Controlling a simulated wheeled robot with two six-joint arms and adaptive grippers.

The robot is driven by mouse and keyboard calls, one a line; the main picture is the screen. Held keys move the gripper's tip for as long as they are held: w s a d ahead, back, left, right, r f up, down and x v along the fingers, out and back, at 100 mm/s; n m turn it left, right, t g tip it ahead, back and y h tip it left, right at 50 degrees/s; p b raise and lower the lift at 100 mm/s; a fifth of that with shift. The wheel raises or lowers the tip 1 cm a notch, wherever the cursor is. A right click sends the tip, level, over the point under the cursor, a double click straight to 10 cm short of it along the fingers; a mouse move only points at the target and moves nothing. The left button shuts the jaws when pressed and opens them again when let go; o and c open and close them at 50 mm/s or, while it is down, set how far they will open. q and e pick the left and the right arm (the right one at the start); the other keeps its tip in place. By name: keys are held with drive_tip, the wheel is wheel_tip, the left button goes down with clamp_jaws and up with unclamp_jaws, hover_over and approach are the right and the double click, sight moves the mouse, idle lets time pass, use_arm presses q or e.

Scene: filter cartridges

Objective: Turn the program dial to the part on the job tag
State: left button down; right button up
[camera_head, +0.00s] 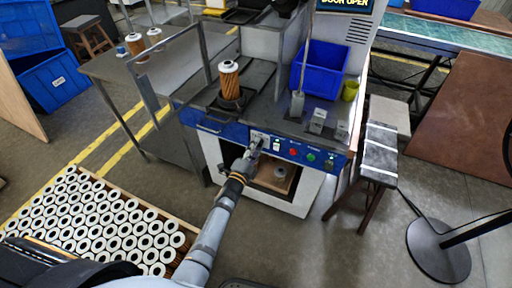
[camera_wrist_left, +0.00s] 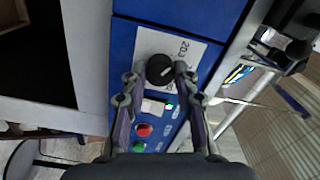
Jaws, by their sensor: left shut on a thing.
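The program dial (camera_wrist_left: 160,69) is a round black knob on a white plate with small printed marks, set in the blue control panel (camera_wrist_left: 201,20). In the wrist view my left gripper (camera_wrist_left: 161,76) has one finger on each side of the dial and is shut on it. In the head view the left gripper (camera_head: 252,153) reaches the left part of the panel and covers most of the dial. The marks are too small to read fully. I cannot pick out a job tag. My right gripper is not in view.
Red (camera_head: 293,152) and green (camera_head: 311,157) buttons sit right of the dial. A copper-coloured cartridge (camera_head: 229,84) stands on the machine top near an open clear guard (camera_head: 171,69). A blue bin (camera_head: 318,72) stands behind. A crate of white-topped cartridges (camera_head: 90,222) lies front left.

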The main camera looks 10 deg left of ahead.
use_arm(q)
drive_tip(key=c, duration=1)
unclamp_jaws()
drive_tip(key=v, duration=1.2)
